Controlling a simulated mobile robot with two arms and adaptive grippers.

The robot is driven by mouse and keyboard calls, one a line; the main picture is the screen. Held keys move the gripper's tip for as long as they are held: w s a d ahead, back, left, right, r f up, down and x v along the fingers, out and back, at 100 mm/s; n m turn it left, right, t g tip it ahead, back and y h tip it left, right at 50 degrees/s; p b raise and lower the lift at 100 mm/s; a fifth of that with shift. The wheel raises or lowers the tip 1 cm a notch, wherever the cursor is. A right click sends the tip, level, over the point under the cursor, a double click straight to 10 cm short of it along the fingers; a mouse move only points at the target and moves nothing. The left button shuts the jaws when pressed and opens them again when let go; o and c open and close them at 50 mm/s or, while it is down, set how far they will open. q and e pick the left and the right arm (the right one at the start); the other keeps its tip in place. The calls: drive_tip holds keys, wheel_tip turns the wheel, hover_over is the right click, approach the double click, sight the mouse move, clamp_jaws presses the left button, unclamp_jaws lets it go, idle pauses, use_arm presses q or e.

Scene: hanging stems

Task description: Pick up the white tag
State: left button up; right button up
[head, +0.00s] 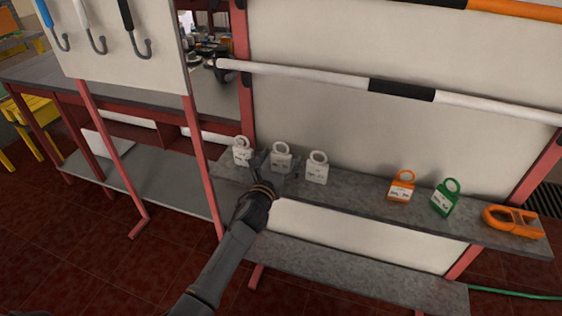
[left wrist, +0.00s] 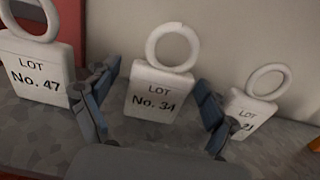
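Three white tags with ring tops stand upright in a row on a grey shelf: a left one (head: 241,155), a middle one (head: 280,161) and a right one (head: 317,172). In the left wrist view the left tag (left wrist: 38,72) reads "LOT No. 47". The middle tag (left wrist: 157,95) seems to read "LOT No. 34", and the right tag (left wrist: 248,113) is partly hidden by a finger. My left gripper (head: 272,167) is open at the middle tag. In the left wrist view its fingers (left wrist: 158,92) are on either side of that tag, with gaps showing. My right gripper is not in view.
Farther right on the shelf (head: 350,192) are an orange tag (head: 402,187), a green tag (head: 445,198) and an orange clamp-like piece (head: 513,221). A white panel (head: 330,115) stands behind. The neighbouring white tags are close to my left fingers. A white bar (head: 310,74) crosses above.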

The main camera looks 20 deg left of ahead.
use_arm(q)
drive_tip(key=c, duration=0.9)
drive_tip(key=shift+r, duration=0.1)
